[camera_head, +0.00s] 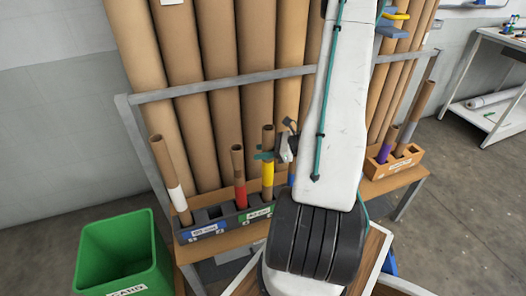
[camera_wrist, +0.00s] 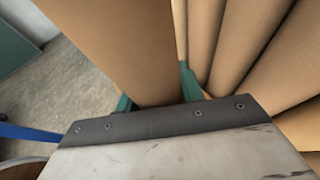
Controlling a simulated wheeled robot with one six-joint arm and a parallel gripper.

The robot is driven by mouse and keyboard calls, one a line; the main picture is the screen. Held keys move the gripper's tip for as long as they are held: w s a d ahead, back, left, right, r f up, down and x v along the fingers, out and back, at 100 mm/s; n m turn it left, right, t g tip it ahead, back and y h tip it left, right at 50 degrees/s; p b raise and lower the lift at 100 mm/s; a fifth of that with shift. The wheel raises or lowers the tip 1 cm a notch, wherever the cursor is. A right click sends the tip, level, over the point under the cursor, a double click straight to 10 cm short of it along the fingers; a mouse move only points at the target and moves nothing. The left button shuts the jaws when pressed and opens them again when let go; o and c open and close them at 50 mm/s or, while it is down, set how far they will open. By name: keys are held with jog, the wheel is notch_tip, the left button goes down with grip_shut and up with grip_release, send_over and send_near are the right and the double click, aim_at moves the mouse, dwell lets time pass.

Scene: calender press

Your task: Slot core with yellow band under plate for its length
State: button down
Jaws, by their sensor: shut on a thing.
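The core with the yellow band (camera_head: 268,173) stands upright, its lower end at the right part of the dark rack (camera_head: 243,219); I cannot tell whether it is seated or slightly raised. My gripper (camera_head: 265,154) is shut on its brown upper part, above the band. In the wrist view the core (camera_wrist: 115,45) fills the space between my teal fingers (camera_wrist: 155,95). The dark rack carries a blue plate (camera_head: 207,231) and a green plate (camera_head: 257,214). An orange rack (camera_head: 380,168) with its own plate stands to the right. The plates' text is too small to read.
A core with a white band (camera_head: 178,197) leans at the dark rack's left end; one with a red band (camera_head: 240,190) stands near the middle. Purple-banded (camera_head: 385,152) and grey-banded (camera_head: 405,138) cores stand in the orange rack. Tall tubes (camera_head: 220,110) lean behind a grey rail (camera_head: 215,84). A green bin (camera_head: 115,262) stands left.

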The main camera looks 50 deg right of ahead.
jog(key=shift+f, duration=2.25)
jog(key=c, duration=0.8)
grip_release()
jog(key=v, duration=0.7)
jog(key=shift+s+d+r, duration=0.1)
jog(key=shift+s+d, duration=0.05)
jog(key=shift+s, duration=0.15)
